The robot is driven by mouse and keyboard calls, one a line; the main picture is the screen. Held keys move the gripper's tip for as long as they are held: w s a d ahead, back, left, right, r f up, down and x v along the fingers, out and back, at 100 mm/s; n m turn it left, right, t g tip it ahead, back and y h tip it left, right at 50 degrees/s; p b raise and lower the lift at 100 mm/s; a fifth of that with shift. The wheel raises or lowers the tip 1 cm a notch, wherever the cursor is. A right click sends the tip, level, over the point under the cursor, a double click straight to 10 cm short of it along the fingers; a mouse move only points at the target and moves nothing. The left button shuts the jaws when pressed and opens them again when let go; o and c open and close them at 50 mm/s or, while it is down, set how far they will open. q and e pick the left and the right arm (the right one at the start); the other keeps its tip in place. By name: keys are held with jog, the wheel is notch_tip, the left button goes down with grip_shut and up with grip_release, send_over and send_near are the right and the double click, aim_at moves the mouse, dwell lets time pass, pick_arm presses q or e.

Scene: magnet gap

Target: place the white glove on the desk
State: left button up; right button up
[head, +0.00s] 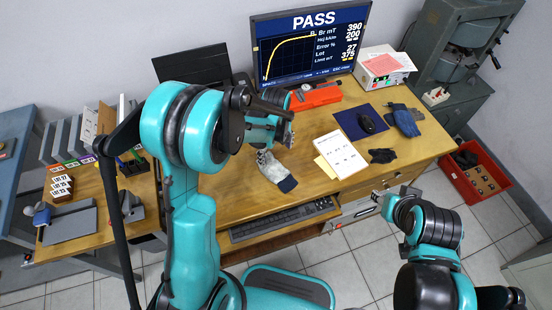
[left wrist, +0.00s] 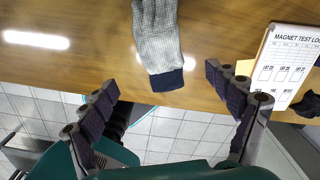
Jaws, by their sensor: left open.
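The white glove (head: 272,167), pale with a dark navy cuff, lies on the wooden desk (head: 232,182) near its front edge, cuff toward the edge. In the left wrist view the glove (left wrist: 158,42) is at the top centre, with its cuff just inside the desk edge. My left gripper (head: 272,134) hangs over the desk beyond the glove in the head view. In the left wrist view its fingers (left wrist: 162,84) are spread apart, with nothing gripped between them. My right gripper (head: 396,196) is off the desk's front right side; its jaw state is unclear.
A keyboard (head: 282,219) sits on a tray below the desk front. A white test log sheet (head: 341,154), a black glove (head: 382,156), a blue glove (head: 404,121) and a mouse (head: 367,124) lie to the right. A red crate (head: 475,176) stands on the floor.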

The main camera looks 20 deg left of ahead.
pick_arm(q)
jog(key=s+a+r+n+t, duration=0.1)
jog(key=s+r+n+t, duration=0.1)
jog(key=s+r+n, duration=0.35)
jog(key=s+a+r+n+t, duration=0.1)
jog(key=s+r+n, duration=0.1)
jog(key=r+n, duration=0.55)
jog(key=s+a+r+n+t, duration=0.1)
jog(key=s+r+n+t, duration=0.3)
jog(key=s+n, duration=0.5)
jog(key=n, duration=0.2)
jog(key=shift+r+n, duration=0.2)
jog(key=shift+n, duration=0.1)
jog(key=shift+o, duration=1.3)
jog(key=shift+f+b, duration=0.45)
jog(key=shift+f, duration=0.25)
jog(key=shift+r, duration=0.1)
